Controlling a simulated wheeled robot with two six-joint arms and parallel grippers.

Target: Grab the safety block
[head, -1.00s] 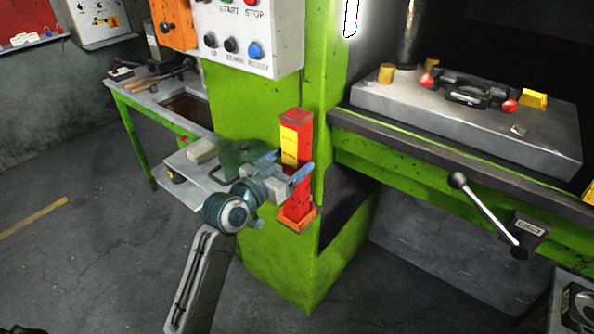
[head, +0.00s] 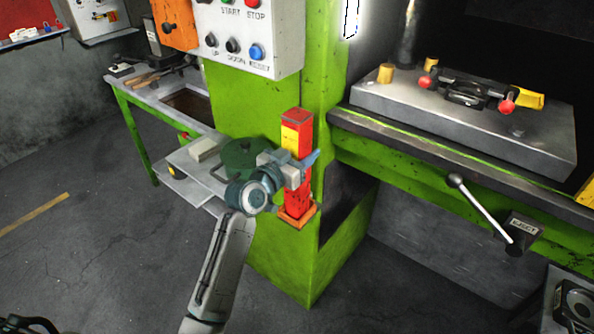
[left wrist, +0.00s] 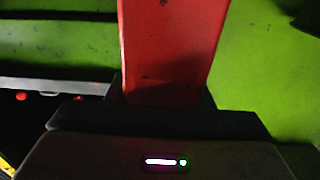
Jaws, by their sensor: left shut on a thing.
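The safety block (head: 296,133) is a tall red post with a yellow label. It stands upright in an orange holder (head: 297,216) on the green press column. My left gripper (head: 303,168) is shut on the block at about mid-height, its fingers on either side. In the left wrist view the block's red face (left wrist: 170,45) fills the middle, directly in front of the gripper; the fingertips are not clear there.
A control box (head: 248,35) hangs above the block. The press bed (head: 460,120) with a die and red-knobbed part is at right, above an eject lever (head: 483,208). A side shelf with a green pot (head: 243,156) stands close left of the arm.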

